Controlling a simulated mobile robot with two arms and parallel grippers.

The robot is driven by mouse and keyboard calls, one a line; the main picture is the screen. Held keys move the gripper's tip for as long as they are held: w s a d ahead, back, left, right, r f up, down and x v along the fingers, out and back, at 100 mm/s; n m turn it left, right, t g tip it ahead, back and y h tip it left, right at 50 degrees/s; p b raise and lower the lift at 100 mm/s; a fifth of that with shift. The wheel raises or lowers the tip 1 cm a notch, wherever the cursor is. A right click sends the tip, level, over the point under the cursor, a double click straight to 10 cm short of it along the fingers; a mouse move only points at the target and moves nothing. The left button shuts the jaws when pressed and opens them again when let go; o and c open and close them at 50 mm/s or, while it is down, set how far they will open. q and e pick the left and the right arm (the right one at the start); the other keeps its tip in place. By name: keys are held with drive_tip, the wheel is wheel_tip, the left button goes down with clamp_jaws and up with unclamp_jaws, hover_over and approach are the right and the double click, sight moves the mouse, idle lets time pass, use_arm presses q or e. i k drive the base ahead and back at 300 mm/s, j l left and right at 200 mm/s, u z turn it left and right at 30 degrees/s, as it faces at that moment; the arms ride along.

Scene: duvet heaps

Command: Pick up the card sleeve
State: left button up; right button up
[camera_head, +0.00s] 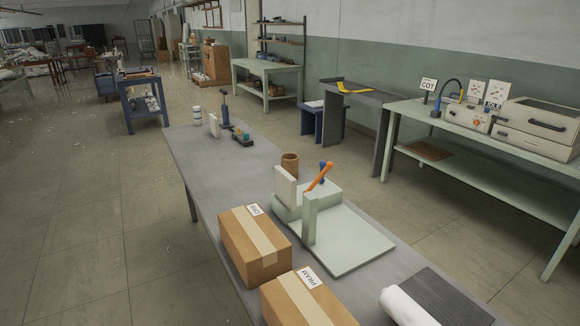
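I cannot pick out a card sleeve for certain. On the long grey table (197,162), a cream upright panel (285,187) stands at the left of a pale green device (345,240) with an orange lever (319,176). Farther back, a smaller cream upright piece (214,125) stands near the far end. Either might be the sleeve; the view does not settle it. Neither of my grippers is in view.
Two taped cardboard boxes (252,243) (300,305) stand at the table's near left. A white roll (405,306) lies beside a dark sheet (440,298). A brown cup (290,165) stands behind the device. A bench (520,178) with equipment runs along the right. Open floor (90,235) lies left.

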sight(290, 167)
drive_tip(key=z, duration=0.35)
drive_tip(key=i+j+z, duration=0.15)
drive_tip(key=j+z, duration=0.15)
drive_tip(key=z, duration=0.15)
drive_tip(key=i+j+z, duration=0.1)
drive_tip(key=j+z, duration=0.55)
drive_tip(key=z, duration=0.2)
